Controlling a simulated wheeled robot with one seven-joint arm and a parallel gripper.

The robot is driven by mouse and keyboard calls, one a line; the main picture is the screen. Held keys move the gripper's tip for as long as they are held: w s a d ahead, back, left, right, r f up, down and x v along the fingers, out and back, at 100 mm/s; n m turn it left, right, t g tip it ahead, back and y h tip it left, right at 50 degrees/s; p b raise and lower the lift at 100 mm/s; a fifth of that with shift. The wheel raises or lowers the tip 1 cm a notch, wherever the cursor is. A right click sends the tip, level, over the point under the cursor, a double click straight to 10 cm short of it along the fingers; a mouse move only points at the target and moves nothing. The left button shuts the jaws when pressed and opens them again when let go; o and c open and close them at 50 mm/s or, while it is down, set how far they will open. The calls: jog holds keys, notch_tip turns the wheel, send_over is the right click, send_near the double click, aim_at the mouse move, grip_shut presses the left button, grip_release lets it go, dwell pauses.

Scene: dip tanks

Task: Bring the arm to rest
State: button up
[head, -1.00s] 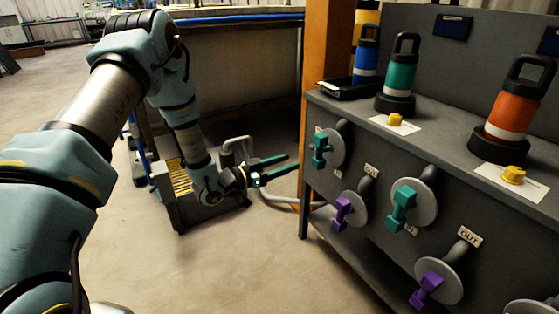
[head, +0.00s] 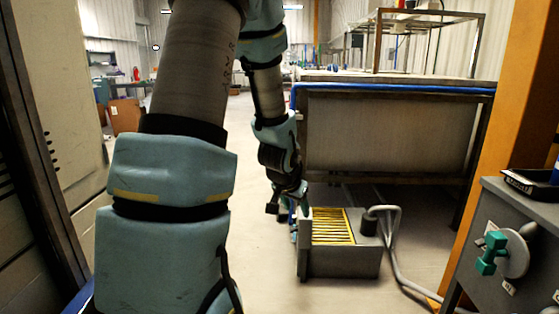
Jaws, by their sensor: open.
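My arm reaches forward from the left and bends down in the middle of the head view. My gripper (head: 292,212) is at its lower end, low in front of the floor, beside the left side of the grey box with yellow slats (head: 345,262). It is small and partly hidden by my own wrist. Its jaws are open, and nothing shows between them. I cannot tell whether it touches the box.
A grey hose (head: 393,262) runs from the box along the floor. Behind stands a large tank (head: 390,135) with a blue pipe on its rim. A dark-framed panel is close at left.

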jog(key=s+a+r+n+g+y, duration=0.1)
jog(key=s+a+r+n+g, duration=0.15)
jog(key=s+a, duration=0.4)
jog(key=s+a+r+n+g+y, duration=0.1)
jog(key=s+a+n+g, duration=0.15)
jog(key=s+a, duration=0.4)
notch_tip(320, 180, up, 15)
jog(key=s+d+p, duration=0.2)
jog(key=p, duration=1.3)
jog(key=shift+t, duration=0.3)
jog(key=shift+f, duration=0.1)
